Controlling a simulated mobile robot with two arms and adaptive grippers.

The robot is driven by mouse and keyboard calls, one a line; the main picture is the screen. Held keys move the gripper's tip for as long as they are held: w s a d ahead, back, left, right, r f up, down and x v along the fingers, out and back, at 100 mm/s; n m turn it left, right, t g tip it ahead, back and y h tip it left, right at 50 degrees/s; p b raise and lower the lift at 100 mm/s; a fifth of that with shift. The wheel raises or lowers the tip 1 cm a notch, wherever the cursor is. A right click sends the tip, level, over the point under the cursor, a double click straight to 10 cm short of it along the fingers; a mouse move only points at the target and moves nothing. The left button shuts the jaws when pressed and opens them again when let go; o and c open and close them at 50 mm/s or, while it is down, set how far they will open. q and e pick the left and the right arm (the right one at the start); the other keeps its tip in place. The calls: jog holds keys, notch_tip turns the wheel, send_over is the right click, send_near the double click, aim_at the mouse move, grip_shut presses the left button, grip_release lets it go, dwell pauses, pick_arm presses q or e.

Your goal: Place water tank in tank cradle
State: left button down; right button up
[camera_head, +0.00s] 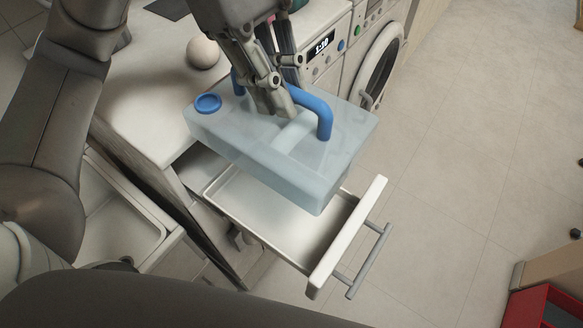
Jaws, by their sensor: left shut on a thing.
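The water tank (270,158) is a pale blue translucent box with a blue cap (208,103) and a blue handle (322,112). My left gripper (275,108) is shut on the tank's handle and holds the tank over an open drawer. The drawer, which looks like the tank cradle (337,245), is a shallow white tray with a pale front and a grey bar handle. The tank hides its far part. The tank appears above the tray, slightly turned against it; I cannot tell the exact gap. My right gripper is not in view.
A white counter (150,92) with a round pale ball (203,52) stands at the left. A sink basin (108,212) is at lower left. Open tiled floor (470,150) lies right; a red crate (545,305) is at lower right.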

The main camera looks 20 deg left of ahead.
aim_at(268, 119)
pick_arm(q)
jog(key=f, duration=0.2)
jog(key=s+f+p, duration=0.1)
jog(key=f, duration=0.2)
jog(key=shift+s+f, duration=0.35)
jog(key=f, duration=0.2)
jog(key=f+p, duration=0.1)
jog(key=shift+w+f, duration=0.25)
jog(key=shift+f, duration=0.1)
notch_tip(268, 119, down, 8)
jog(key=shift+f+p, duration=0.1)
jog(key=shift+p, duration=0.9)
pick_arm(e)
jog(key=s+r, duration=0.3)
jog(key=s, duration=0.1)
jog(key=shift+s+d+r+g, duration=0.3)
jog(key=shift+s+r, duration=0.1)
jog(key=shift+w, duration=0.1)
